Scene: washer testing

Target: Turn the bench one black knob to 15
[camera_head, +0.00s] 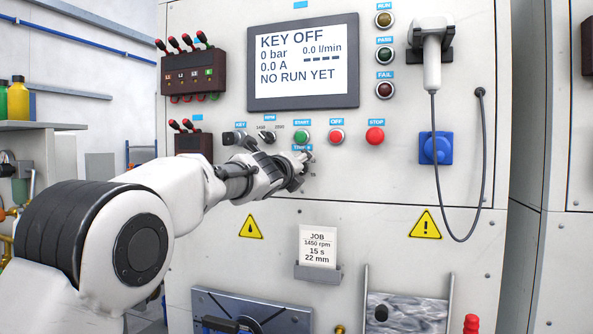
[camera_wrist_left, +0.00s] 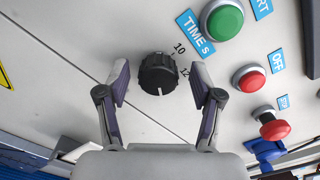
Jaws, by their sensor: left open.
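The black knob (camera_wrist_left: 157,73) under the blue TIME s label (camera_wrist_left: 194,32) is on the panel in the left wrist view. The number 10 shows beside it, and another number is partly covered by a finger. A small pale line shows on the knob's lower edge in that view. My left gripper (camera_wrist_left: 160,84) is open, with one finger on each side of the knob and gaps between. In the head view my left gripper (camera_head: 298,170) is at the panel below the START button and hides the knob. My right gripper is not in view.
Near the knob are the green START button (camera_head: 302,137), red OFF button (camera_head: 336,137) and red STOP button (camera_head: 375,136). The RPM switch (camera_head: 267,137) is at upper left. The screen (camera_head: 302,62) reads KEY OFF. A job card (camera_head: 318,247) reads 15 s.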

